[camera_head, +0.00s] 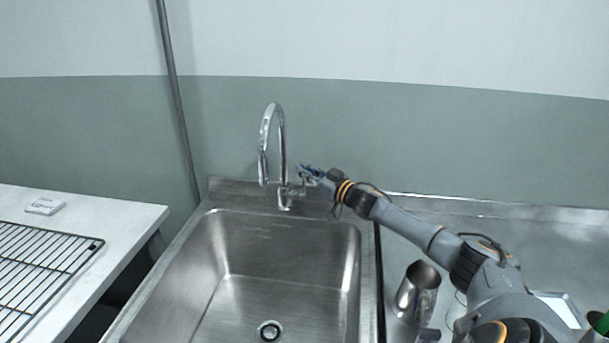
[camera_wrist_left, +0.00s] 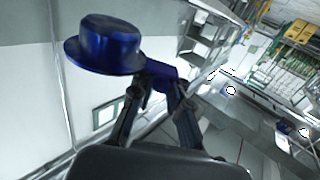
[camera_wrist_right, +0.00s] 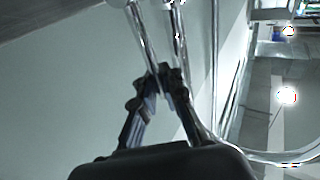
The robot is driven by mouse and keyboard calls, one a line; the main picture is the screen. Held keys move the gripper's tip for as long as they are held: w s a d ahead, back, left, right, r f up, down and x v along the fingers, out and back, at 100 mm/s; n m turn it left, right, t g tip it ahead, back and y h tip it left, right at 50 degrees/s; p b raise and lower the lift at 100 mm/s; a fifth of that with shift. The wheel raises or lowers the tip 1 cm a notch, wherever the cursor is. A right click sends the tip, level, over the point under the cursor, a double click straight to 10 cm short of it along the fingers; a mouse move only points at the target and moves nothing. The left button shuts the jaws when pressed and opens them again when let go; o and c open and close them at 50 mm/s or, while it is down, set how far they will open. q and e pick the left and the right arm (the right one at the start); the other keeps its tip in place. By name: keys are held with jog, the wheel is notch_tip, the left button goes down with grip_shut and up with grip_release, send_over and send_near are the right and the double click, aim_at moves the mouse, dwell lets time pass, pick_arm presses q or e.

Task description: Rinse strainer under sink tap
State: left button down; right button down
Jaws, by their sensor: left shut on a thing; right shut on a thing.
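The chrome sink tap (camera_head: 281,145) stands at the back rim of the steel sink (camera_head: 225,236), its spout curved over to the left. No stream of water shows below the spout. My right gripper (camera_head: 306,173) is shut on the lever at the tap's right side; the right wrist view shows its fingertips (camera_wrist_right: 164,78) on a shiny metal part. The blue strainer (camera_wrist_left: 106,45) shows in the left wrist view, round with a wide rim. My left gripper (camera_wrist_left: 162,82) is shut on its short blue handle. Neither strainer nor left gripper shows in the head view.
A metal cup (camera_head: 417,291) stands on the steel counter (camera_head: 420,215) right of the sink, near my right arm. A white table (camera_head: 85,215) on the left bears a wire rack (camera_head: 40,265) and a small white block (camera_head: 45,206). The sink basin looks empty.

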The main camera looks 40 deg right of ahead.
jog(key=shift+s+a+f, duration=0.15)
jog(key=c, duration=1.7)
grip_release()
jog(key=shift+o, duration=1.3)
jog(key=shift+s, duration=0.2)
jog(key=shift+s, duration=0.15)
jog(key=s+d, duration=0.1)
jog(key=s, duration=1)
jog(key=shift+s+d+f, duration=0.15)
jog(key=shift+s+f, duration=0.15)
jog(key=shift+f, duration=0.05)
